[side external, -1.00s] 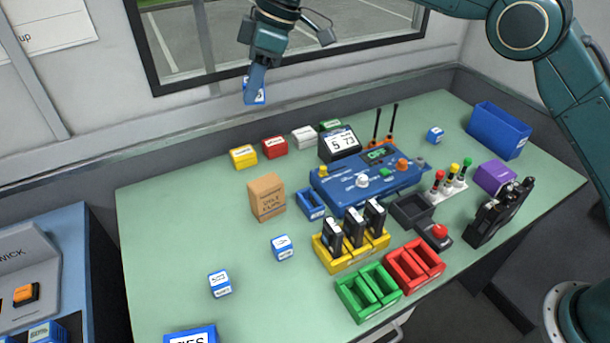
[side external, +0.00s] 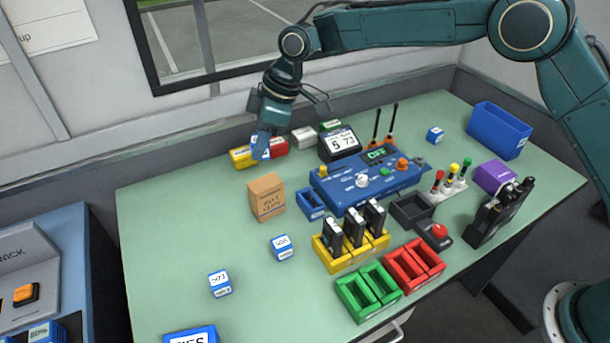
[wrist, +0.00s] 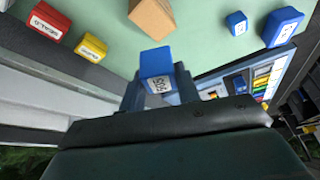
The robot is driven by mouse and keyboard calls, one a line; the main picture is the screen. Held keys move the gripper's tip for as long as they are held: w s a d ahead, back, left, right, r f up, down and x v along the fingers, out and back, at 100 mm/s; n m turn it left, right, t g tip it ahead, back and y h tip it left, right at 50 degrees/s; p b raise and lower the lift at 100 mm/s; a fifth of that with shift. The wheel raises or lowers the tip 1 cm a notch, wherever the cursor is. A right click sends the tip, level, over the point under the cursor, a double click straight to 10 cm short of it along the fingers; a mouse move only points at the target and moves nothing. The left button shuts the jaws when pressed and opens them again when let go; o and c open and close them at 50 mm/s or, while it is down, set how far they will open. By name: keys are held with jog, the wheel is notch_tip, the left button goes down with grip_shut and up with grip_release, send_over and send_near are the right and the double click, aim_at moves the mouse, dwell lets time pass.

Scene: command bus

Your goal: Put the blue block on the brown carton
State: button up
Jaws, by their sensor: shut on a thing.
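My gripper (side external: 261,146) is shut on a blue block with a white label, and it points down behind the brown carton. In the wrist view the blue block (wrist: 155,60) sits between the two fingers (wrist: 158,85). The brown carton (side external: 266,200) stands upright on the green table, a little nearer the camera than the gripper. It also shows in the wrist view (wrist: 153,17), past the held block and apart from it. The held block is above the table, and nothing is seen on the carton's top.
Yellow (side external: 240,158), red (side external: 278,146) and white (side external: 304,138) blocks stand along the back. Other blue blocks lie on the table, two at the front (side external: 282,247) (side external: 220,284). A blue control panel (side external: 368,185) is right of the carton. The table left of the carton is clear.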

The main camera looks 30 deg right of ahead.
jog(key=shift+f, duration=0.95)
jog(key=shift+f, duration=2.85)
jog(key=shift+f, duration=0.15)
jog(key=o, duration=1)
jog(key=shift+c, duration=0.2)
jog(key=v, duration=1.2)
